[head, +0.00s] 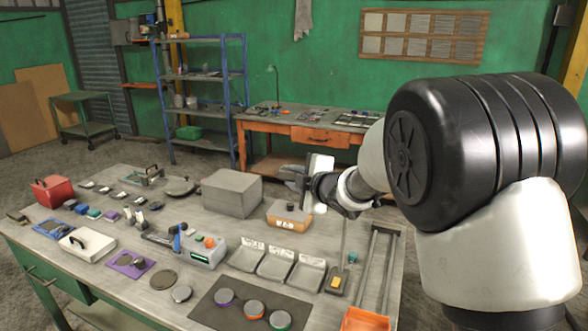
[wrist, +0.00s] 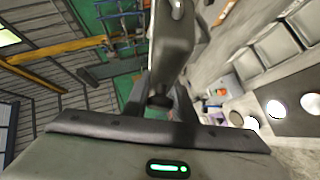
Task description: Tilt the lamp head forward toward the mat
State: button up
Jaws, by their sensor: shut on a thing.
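The lamp's base (head: 338,281), with a yellow patch, stands on the bench near the right side, and a thin stem (head: 343,243) rises from it toward my gripper. In the wrist view the grey lamp head (wrist: 174,42) runs up from between my fingers. My gripper (wrist: 160,103) is shut on its narrow dark end. In the head view my gripper (head: 298,182) is raised above the bench, left of my arm, and the joint of head and stem is hidden. The dark mat (head: 205,312) lies flat at the front, left of the lamp base, with several ringed discs on it.
A large grey block (head: 232,192) sits behind. A railed slide (head: 375,275) with an orange end is right of the lamp base. A control box (head: 205,250) stands left of the trays.

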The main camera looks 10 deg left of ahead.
jog(key=shift+w+r, duration=0.1)
jog(key=shift+r, duration=0.2)
jog(key=o, duration=0.8)
jog(key=shift+o, duration=1.1)
jog(key=shift+f, duration=0.15)
jog(key=b+v, duration=0.1)
jog(key=v, duration=1.6)
jog(key=shift+s, duration=0.2)
jog(key=shift+d, duration=0.1)
